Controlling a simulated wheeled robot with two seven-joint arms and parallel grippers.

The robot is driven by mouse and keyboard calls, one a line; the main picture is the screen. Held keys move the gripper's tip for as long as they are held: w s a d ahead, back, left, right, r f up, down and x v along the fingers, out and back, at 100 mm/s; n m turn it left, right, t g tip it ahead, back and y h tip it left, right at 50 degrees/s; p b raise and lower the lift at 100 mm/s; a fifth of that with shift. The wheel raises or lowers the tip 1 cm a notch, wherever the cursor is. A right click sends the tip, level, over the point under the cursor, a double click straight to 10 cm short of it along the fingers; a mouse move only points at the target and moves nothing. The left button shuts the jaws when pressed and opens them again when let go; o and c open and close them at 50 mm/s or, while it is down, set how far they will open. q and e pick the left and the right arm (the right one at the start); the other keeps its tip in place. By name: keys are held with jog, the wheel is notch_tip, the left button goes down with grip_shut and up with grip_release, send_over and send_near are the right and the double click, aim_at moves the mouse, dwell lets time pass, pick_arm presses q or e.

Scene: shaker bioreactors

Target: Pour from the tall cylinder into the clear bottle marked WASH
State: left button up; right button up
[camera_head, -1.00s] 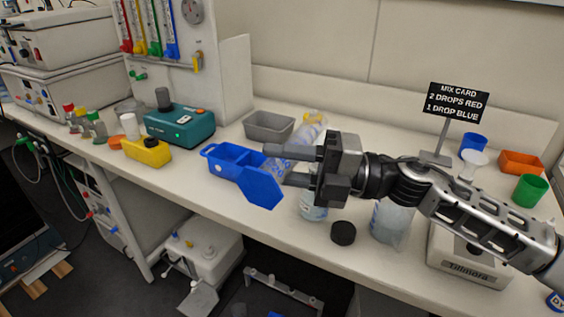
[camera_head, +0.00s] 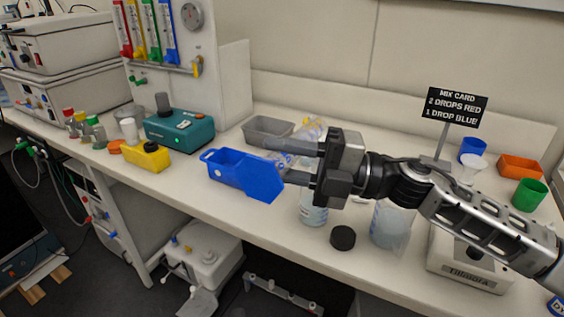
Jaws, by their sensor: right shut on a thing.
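My right gripper (camera_head: 290,161) comes in from the right and is shut on the tall cylinder. The cylinder's blue hexagonal base (camera_head: 264,181) faces me at lower left, and its clear tube (camera_head: 283,160) shows between the fingers. The cylinder is strongly tilted, held above the bench; its far end is partly hidden by the gripper. A clear bottle (camera_head: 313,214) with pale blue contents stands below the gripper, its top hidden. A second clear bottle (camera_head: 389,226) with bluish contents stands to its right. I cannot read WASH on either bottle. My left gripper is out of view.
A black cap (camera_head: 343,237) lies near the front edge between the bottles. A blue bin (camera_head: 227,173) and grey bin (camera_head: 267,130) stand left of the gripper. The mix card sign (camera_head: 454,106) and a white device (camera_head: 468,262) are at right.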

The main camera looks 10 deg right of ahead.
jog(key=shift+r, duration=0.35)
jog(key=shift+w+d+r+m+t, duration=0.2)
jog(key=shift+r+m+t, duration=0.1)
jog(key=shift+r+m, duration=0.35)
jog(key=shift+f, duration=0.1)
jog(key=shift+a, duration=0.1)
dwell(1.5)
